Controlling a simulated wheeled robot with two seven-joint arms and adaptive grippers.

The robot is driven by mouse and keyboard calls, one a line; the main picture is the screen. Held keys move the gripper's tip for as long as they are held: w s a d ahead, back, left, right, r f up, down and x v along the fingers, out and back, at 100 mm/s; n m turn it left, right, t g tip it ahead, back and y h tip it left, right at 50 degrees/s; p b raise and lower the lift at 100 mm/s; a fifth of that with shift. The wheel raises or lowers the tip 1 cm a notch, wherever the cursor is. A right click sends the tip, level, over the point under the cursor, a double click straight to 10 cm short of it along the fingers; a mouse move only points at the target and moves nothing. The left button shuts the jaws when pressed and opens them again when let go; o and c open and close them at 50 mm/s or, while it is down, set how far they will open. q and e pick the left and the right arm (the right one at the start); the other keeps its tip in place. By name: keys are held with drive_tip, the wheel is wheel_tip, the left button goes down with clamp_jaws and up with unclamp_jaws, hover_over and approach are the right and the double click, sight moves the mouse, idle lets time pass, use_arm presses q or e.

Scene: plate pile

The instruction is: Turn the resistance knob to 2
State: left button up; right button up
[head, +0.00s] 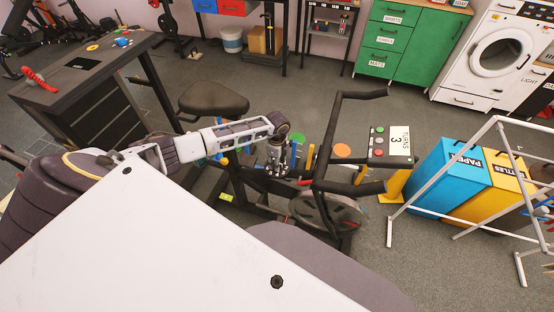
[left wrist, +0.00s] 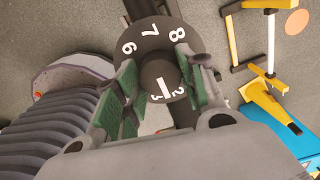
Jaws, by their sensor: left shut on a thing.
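The resistance knob (left wrist: 148,65) is a dark round dial with white numerals, seen from above in the left wrist view. The 6, 7 and 8 show at the top, and the 2 and 3 at the bottom. A white pointer bar (left wrist: 163,86) points down, ending close between the 3 and the 2. My left gripper (left wrist: 160,90) is shut on the knob, with green pads on both sides of it. In the head view my left gripper (head: 278,172) reaches down over the exercise bike's frame, and the knob is hidden beneath it. My right gripper is not in view.
The bike has a seat (head: 213,98), dark handlebars (head: 350,140) and a console (head: 391,146) reading "TURNS 3". A blue bin (head: 442,170), a yellow bin (head: 490,200) and a white rack (head: 440,165) stand at the right. A dark desk (head: 70,75) stands at the left.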

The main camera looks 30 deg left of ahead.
use_arm(q)
drive_tip(key=shift+w+r+n+p, duration=0.15)
drive_tip(key=shift+n+p, duration=0.35)
drive_tip(key=shift+n, duration=0.7)
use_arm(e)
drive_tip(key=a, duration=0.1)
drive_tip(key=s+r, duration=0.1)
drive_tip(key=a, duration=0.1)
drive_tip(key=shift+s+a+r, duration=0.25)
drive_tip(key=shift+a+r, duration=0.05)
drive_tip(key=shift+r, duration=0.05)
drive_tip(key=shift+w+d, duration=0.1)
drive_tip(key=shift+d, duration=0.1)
use_arm(q)
drive_tip(key=o, duration=0.8)
drive_tip(key=shift+c, duration=0.2)
drive_tip(key=shift+o, duration=1.3)
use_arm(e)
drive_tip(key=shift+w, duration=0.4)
